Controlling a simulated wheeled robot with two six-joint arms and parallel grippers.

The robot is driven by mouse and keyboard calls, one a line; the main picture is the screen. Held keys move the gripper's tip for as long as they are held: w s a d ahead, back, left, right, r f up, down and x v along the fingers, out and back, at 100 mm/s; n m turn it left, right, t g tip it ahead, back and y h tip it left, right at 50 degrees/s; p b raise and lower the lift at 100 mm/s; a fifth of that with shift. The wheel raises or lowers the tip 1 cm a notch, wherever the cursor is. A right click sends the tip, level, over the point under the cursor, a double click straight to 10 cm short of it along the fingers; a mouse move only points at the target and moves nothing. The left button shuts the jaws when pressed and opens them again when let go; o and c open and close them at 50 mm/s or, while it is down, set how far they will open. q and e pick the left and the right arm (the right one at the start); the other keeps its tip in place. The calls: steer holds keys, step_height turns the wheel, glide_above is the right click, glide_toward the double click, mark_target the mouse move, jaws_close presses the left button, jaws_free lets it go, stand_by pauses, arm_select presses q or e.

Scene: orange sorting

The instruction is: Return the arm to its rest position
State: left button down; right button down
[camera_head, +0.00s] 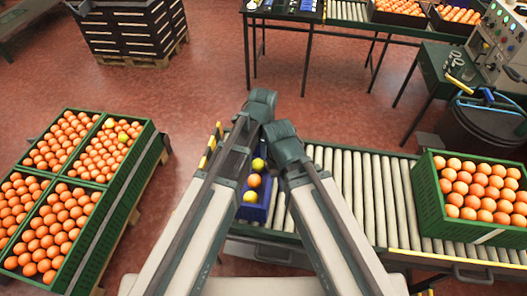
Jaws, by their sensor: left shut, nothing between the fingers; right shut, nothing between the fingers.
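Both of my arms reach forward from the bottom edge in the head view. My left arm (200,215) rises to a dark joint (262,105) near the middle. My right arm (335,225) ends in view at a dark joint (285,148) lower and to the right. No fingers of either gripper show, and neither arm visibly carries anything. Between the arms, a blue tray (254,213) on the roller conveyor holds a greenish-yellow fruit (259,164), an orange (253,181) and a yellow fruit (250,197). My arms hide part of the tray.
A green crate full of oranges (430,205) stands on the roller conveyor (375,195) at right. Several orange-filled green crates (118,185) stand at left. A dark bin (480,130) and a control panel (497,45) stand at right. Red floor (205,60) is open beyond my arms.

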arm_select(q)
steer(key=shift+r, duration=0.15)
steer(key=s+a+n, duration=0.3)
steer(key=a+n, duration=0.6)
steer(key=n, duration=0.1)
steer(key=s+a+n, duration=0.4)
steer(key=a+n, duration=0.4)
steer(key=n, duration=0.2)
steer(key=s+d+r+m+y+p, duration=0.1)
steer(key=s+d+m, duration=0.3)
steer(key=d, duration=0.7)
steer(key=shift+s+r+p, duration=0.4)
steer(key=shift+s+r, duration=0.1)
steer(key=shift+s, duration=0.15)
